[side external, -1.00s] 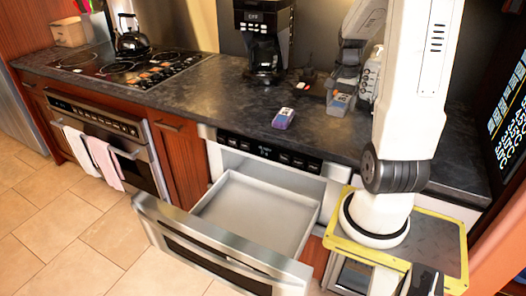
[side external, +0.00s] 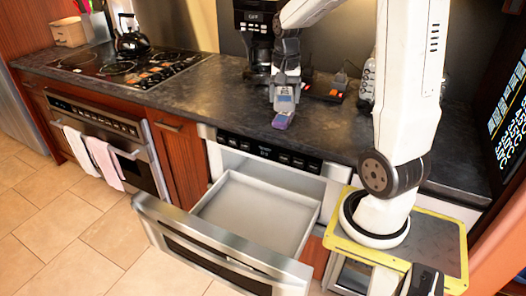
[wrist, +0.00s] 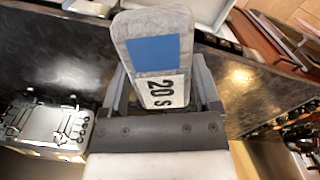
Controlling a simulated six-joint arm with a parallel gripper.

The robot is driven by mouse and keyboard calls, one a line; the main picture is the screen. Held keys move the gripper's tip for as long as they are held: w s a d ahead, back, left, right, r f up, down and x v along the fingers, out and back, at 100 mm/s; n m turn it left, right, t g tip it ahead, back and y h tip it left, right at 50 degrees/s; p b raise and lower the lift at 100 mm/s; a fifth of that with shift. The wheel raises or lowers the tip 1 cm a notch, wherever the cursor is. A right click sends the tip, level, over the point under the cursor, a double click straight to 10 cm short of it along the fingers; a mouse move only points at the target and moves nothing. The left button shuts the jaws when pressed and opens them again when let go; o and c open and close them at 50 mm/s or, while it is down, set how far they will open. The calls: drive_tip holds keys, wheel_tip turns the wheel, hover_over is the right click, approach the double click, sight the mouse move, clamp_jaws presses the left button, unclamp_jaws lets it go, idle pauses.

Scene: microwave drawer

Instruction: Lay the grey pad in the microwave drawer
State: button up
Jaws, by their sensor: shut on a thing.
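The grey pad (side external: 281,121) is at the counter's front half, above the drawer in the side view. In the wrist view the pad (wrist: 150,52) has a grey rim, a blue square and a white label reading "20 S". My gripper (side external: 284,104) reaches down over the pad from behind. In the wrist view its fingers (wrist: 162,98) stand on both sides of the pad's near end, shut on it. I cannot tell whether the pad touches the counter. The microwave drawer (side external: 252,212) is pulled out below the counter, and its visible floor is empty.
A coffee maker (side external: 256,40) stands at the back, close behind my gripper. A dark device (side external: 326,86) lies to the right. The cooktop (side external: 130,65) and kettle (side external: 131,38) are at left. The counter (side external: 225,97) between is clear.

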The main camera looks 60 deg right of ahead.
drive_tip(key=w+a+n, duration=0.4)
drive_tip(key=w+a, duration=0.3)
drive_tip(key=a, duration=0.5)
wheel_tip(320, 180, down, 44)
drive_tip(key=shift+w, duration=0.1)
drive_tip(key=shift+f, duration=2.85)
drive_tip(key=shift+f, duration=2.05)
drive_tip(key=shift+f, duration=0.15)
